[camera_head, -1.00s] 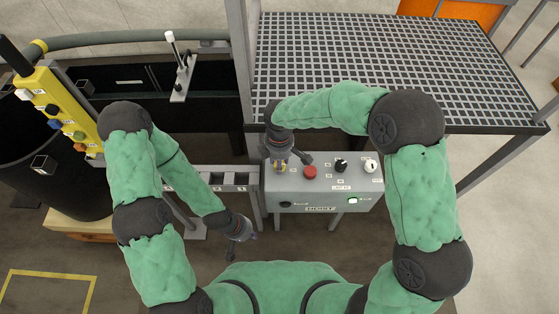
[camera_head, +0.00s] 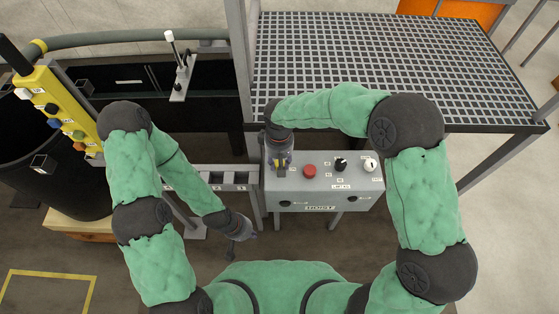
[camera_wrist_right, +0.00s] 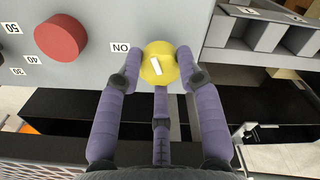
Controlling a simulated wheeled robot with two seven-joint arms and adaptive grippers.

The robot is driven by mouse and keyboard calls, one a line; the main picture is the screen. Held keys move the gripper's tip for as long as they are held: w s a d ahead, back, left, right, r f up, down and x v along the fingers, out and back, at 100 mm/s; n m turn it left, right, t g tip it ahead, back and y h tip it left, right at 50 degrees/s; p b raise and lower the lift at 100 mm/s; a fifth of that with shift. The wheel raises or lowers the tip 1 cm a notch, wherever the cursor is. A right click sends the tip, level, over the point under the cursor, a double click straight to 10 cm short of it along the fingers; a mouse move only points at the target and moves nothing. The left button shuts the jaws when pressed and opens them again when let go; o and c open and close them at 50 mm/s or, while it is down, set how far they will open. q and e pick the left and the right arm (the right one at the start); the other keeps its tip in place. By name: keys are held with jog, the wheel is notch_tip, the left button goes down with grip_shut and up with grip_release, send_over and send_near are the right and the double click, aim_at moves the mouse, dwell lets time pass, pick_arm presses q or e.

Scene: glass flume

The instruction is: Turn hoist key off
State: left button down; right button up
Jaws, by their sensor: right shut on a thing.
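The hoist key is a round yellow knob (camera_wrist_right: 160,63) with a white mark, on the grey hoist box (camera_head: 320,197). An "ON" label (camera_wrist_right: 121,48) sits beside it in the right wrist view, and the white mark slants rather than pointing straight at that label. My right gripper (camera_wrist_right: 157,70) has its fingers on both sides of the knob, shut on it. In the head view my right gripper (camera_head: 280,166) hides most of the knob. My left gripper (camera_head: 234,247) hangs low, left of the box; its fingers are too small to read.
The front lamp (camera_head: 352,198) is dark. A metal grating (camera_head: 390,65) lies behind. A yellow pendant (camera_head: 62,112) stands at the far left.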

jog(key=m, duration=0.4)
jog(key=shift+w+m+b, duration=0.15)
jog(key=shift+m+b, duration=0.15)
jog(key=shift+w+r+m, duration=0.1)
jog(key=shift+m, duration=0.2)
jog(key=o, duration=1.1)
jog(key=shift+a, duration=0.1)
jog(key=shift+o, duration=0.2)
notch_tip(320, 180, up, 12)
dwell(0.3)
